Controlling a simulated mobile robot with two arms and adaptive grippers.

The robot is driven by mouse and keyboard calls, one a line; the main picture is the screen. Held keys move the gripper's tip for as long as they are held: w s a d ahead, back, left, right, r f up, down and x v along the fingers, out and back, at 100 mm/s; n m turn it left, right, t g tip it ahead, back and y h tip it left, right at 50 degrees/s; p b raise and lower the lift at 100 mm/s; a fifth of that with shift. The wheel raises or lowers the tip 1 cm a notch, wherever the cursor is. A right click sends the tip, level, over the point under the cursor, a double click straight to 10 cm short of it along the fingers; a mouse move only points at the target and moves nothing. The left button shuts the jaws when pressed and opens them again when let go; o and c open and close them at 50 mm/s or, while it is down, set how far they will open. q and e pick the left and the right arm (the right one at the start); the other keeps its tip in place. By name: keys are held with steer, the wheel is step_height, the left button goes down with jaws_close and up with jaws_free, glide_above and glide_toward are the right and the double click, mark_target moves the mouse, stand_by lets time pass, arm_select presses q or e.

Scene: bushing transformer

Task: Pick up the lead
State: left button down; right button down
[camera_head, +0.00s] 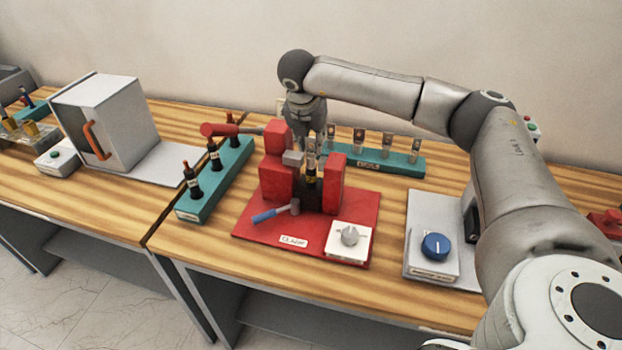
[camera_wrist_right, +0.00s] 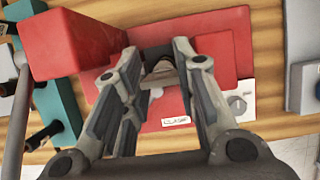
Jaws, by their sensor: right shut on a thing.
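My right gripper (camera_head: 312,143) points down above the red clamp (camera_head: 333,185). In the right wrist view its fingers (camera_wrist_right: 160,75) are closed in around a small pale piece (camera_wrist_right: 160,72), which I take to be the lead; most of it is hidden. A dark upright part with a gold band (camera_head: 311,178) stands between the clamp's red blocks, just below the gripper. I cannot tell whether the held piece touches it. My left gripper is not in view.
A teal rack (camera_head: 400,165) with several small clear pieces stands behind. Another teal rack (camera_head: 217,182) holds black bushings at left. The clamp sits on a red base (camera_head: 262,228) with a knob (camera_head: 349,235). A blue-dial box (camera_head: 435,247) stands at right, a grey cabinet (camera_head: 105,120) at left.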

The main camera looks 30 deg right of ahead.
steer(key=shift+w+r, duration=0.1)
steer(key=shift+r, duration=0.35)
step_height(320, 180, up, 34)
steer(key=p, duration=0.3)
stand_by(0.8)
